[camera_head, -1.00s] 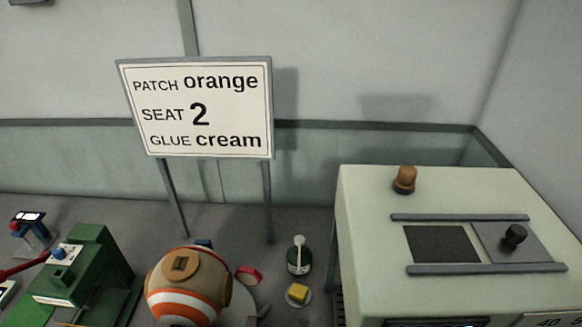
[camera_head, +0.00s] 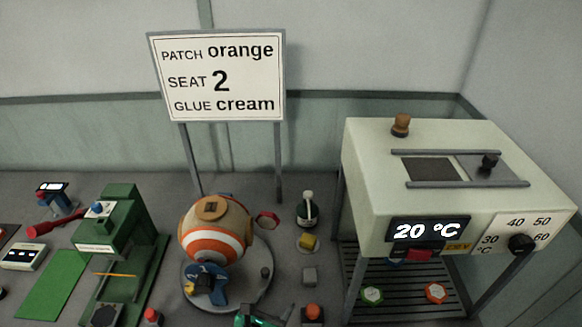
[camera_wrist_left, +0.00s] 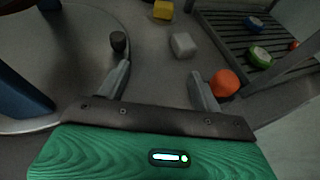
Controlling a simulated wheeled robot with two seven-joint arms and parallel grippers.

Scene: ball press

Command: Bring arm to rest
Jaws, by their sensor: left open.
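My left gripper (camera_head: 267,316) shows at the bottom edge of the head view as a green body with grey fingers. In the left wrist view its two grey fingers (camera_wrist_left: 160,88) stand wide apart with nothing between them. It is low over the table, just in front of the round grey plate (camera_head: 262,285) that bears the orange, white and tan ball (camera_head: 215,232). A knob with an orange top (camera_head: 312,312) is just right of the gripper. My right gripper is in neither view.
A pale heater box (camera_head: 375,180) reading 20 °C stands on legs at right, over a slatted rack (camera_head: 400,301) with coloured pieces. A green press (camera_head: 122,240) stands left. A sign (camera_head: 218,78) stands behind. A grey block (camera_head: 309,275) and yellow block (camera_head: 309,242) lie between plate and heater.

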